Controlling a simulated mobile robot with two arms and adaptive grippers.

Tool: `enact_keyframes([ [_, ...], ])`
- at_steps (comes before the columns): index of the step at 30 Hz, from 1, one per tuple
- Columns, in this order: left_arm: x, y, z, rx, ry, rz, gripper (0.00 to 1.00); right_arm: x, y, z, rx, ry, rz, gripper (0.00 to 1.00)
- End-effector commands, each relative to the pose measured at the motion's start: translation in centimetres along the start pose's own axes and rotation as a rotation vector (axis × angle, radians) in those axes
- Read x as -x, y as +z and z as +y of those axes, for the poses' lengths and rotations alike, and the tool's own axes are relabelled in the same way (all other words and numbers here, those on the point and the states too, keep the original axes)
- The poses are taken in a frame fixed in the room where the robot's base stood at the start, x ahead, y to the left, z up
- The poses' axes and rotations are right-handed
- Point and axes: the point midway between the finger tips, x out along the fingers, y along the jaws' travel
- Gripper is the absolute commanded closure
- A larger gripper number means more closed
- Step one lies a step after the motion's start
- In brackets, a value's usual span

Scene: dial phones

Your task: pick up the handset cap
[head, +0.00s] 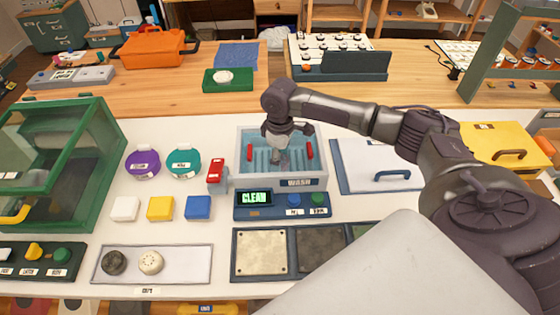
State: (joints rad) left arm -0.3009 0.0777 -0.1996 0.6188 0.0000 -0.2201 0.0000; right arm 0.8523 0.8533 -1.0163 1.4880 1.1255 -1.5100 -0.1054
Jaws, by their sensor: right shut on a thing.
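My right gripper (281,156) reaches down into the pale blue wash basin (243,178) at the middle of the bench. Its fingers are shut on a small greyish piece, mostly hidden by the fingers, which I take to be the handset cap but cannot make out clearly. Two round perforated caps, a dark one (113,262) and a cream one (150,263), lie in the white caps tray (190,264) at the front left. My left gripper is not in view.
The display (255,197) in front of the basin reads CLEAN. A red lever (215,170) stands at the basin's left. Purple (142,163) and teal (183,163) round containers and coloured blocks sit further left. A white lidded panel (385,168) is on the right.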

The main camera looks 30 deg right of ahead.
Motion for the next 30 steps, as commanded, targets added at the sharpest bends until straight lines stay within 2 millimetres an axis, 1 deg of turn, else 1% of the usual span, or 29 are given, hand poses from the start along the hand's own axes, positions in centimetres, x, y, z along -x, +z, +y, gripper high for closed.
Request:
enact_keyframes([
  [8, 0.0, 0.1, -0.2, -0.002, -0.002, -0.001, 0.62, 0.1, 0.0, 0.0, 0.000, 0.000, 0.001, 0.73],
  [11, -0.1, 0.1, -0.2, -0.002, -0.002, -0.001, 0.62, 0.4, -0.1, 0.0, 0.000, 0.001, 0.002, 0.73],
  [16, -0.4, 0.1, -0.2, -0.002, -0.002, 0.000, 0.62, 1.9, -0.1, 0.0, 0.000, 0.001, 0.003, 0.73],
  [20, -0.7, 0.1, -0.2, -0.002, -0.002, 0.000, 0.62, 4.2, -0.1, 0.1, -0.001, 0.002, 0.004, 0.73],
  [24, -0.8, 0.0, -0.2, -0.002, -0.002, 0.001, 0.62, 5.7, 1.1, -2.7, 0.005, 0.000, 0.001, 0.73],
  [30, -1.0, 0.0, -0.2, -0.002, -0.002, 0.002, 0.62, 7.9, 2.4, -6.0, 0.003, 0.001, 0.002, 0.73],
])
